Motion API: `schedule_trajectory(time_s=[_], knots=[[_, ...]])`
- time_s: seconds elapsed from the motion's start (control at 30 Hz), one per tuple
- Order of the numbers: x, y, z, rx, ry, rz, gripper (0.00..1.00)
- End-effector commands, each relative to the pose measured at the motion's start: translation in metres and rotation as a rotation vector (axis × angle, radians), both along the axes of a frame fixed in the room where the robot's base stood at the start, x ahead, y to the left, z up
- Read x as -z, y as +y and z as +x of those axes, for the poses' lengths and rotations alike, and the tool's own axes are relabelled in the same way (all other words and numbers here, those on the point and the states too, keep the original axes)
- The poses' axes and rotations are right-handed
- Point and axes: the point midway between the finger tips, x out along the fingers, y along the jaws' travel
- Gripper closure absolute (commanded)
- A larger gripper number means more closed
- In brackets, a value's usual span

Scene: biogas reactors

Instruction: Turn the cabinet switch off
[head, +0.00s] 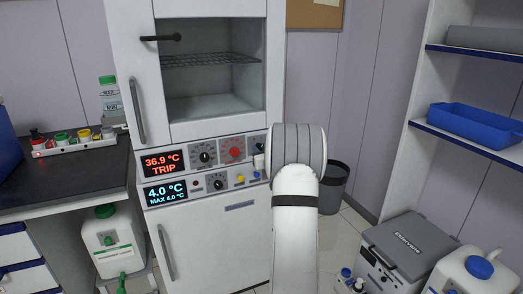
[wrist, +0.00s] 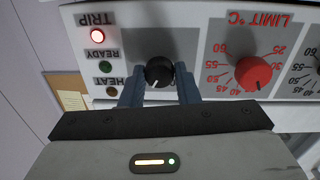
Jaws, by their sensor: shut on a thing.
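The white cabinet (head: 205,230) stands at the centre of the head view, with a control panel across its middle. In the upside-down wrist view, a black knob (wrist: 159,70) sits on the panel (wrist: 155,20) between the lamps and the red dial. I take it to be the cabinet switch; its pale mark points down in that picture. My gripper (wrist: 159,78) has one blue-grey finger on each side of the knob and is shut on it.
The TRIP lamp (wrist: 97,36) glows; READY and HEAT look unlit. The red LIMIT dial (wrist: 253,73) is close beside my finger. The upper display (head: 163,163) reads 36.9 °C TRIP. A bin (head: 334,187) and a grey box (head: 408,250) stand right of my arm.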

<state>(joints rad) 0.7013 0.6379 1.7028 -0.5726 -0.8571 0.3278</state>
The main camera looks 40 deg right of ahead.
Motion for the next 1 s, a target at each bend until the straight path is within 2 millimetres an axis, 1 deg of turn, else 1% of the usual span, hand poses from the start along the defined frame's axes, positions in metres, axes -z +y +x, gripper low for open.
schedule_trajectory(time_s=[0.17, 0.37, 1.0], knots=[[0.0033, -0.0001, 0.0, 0.001, 0.01, -0.043, 0.94], [0.0062, 0.0004, 0.0, 0.0, 0.037, -0.16, 0.94], [0.0074, 0.0014, 0.0004, 0.001, 0.174, -0.726, 0.94]])
